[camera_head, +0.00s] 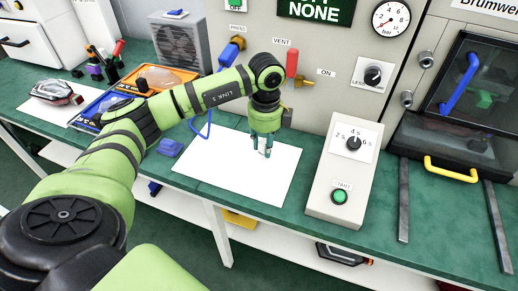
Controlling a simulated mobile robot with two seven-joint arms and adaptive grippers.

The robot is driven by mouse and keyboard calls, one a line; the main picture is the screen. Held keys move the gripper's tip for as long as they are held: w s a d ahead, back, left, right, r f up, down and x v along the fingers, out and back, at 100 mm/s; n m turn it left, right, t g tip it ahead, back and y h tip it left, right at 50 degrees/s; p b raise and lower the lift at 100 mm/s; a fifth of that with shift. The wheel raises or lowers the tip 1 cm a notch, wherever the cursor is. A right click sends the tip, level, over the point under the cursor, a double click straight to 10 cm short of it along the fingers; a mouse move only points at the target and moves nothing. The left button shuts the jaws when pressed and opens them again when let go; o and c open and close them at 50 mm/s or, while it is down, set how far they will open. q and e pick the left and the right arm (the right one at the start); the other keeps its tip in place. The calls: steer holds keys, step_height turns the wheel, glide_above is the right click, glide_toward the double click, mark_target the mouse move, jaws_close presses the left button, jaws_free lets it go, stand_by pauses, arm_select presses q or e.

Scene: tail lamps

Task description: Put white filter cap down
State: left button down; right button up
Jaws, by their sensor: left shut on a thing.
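My left gripper (264,148) points down over the white sheet (237,182) on the green bench. It is shut on a small pale thing between its fingers, which looks like the white filter cap (263,142). The fingers hide most of the cap. The fingertips are at or just above the sheet; I cannot tell whether the cap touches it. My right gripper is not in view.
A control box (343,177) with a dial and green button stands right of the sheet. A blue object (170,147) lies at its left edge. A tail lamp (54,92) lies at the far left. The sheet's front half is clear.

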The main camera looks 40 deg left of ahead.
arm_select(q)
steer(key=shift+s+a+f, duration=0.15)
steer(key=shift+a+f, duration=0.3)
steer(key=shift+a, duration=0.2)
step_height(320, 180, down, 3)
steer(key=shift+f+p, duration=0.1)
steer(key=shift+p, duration=0.5)
steer(key=shift+f, duration=0.35)
steer(key=shift+f, duration=0.2)
steer(key=c, duration=0.9)
jaws_free()
